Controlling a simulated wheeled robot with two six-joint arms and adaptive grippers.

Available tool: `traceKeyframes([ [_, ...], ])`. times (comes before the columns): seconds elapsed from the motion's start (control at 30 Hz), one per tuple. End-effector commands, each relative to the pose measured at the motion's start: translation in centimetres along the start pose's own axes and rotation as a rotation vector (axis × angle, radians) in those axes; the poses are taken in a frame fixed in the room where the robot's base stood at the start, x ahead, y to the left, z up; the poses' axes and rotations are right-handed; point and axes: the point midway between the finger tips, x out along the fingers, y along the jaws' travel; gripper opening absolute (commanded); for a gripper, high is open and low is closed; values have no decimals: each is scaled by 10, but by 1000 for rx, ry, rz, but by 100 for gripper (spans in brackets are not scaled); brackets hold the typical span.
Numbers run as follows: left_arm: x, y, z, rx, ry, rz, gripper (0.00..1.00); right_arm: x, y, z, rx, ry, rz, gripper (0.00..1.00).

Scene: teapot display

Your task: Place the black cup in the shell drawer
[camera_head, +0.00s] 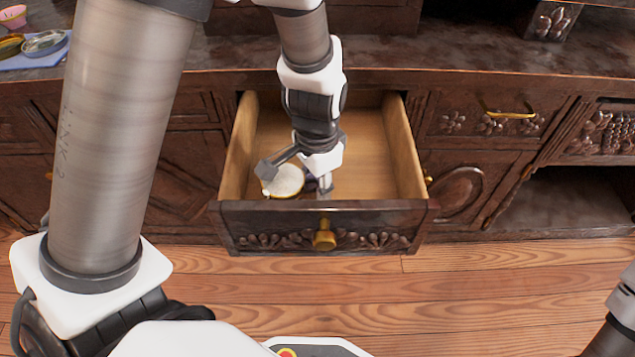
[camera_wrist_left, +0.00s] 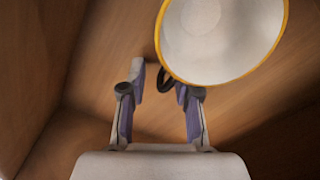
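The cup (camera_head: 287,180) is inside the open drawer, near its front left. From above I see a pale inside and a yellow rim; its outer wall is mostly hidden. In the left wrist view the cup (camera_wrist_left: 222,35) shows a dark handle close to the right finger. My left gripper (camera_head: 295,178) reaches down into the drawer at the cup, its fingers apart. In the left wrist view the gripper (camera_wrist_left: 162,88) shows a clear gap between its purple pads. The drawer (camera_head: 375,212) has a carved dark front and a brass knob. My right gripper is out of view.
The drawer floor right of the cup is bare. The cabinet top (camera_head: 440,52) is above, with a blue mat (camera_head: 30,60) and small dishes at far left. A wooden floor lies in front.

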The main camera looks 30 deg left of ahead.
Motion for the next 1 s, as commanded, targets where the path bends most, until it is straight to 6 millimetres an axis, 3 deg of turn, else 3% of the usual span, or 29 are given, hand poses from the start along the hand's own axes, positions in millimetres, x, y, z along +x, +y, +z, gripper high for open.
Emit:
traceKeyframes([
  [0.13, -3, 0, 0, 0, 1, 0, 31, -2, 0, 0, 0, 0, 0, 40],
  [0.23, -16, 0, -1, 0, 2, 0, 31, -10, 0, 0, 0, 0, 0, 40],
  [0.63, -112, 0, -1, 1, 4, 0, 31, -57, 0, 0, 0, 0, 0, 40],
  [0.77, -123, 0, -1, 0, 2, 0, 31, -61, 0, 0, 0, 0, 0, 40],
  [1.0, -123, 0, 0, 0, 1, 1, 31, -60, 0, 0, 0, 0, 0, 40],
])
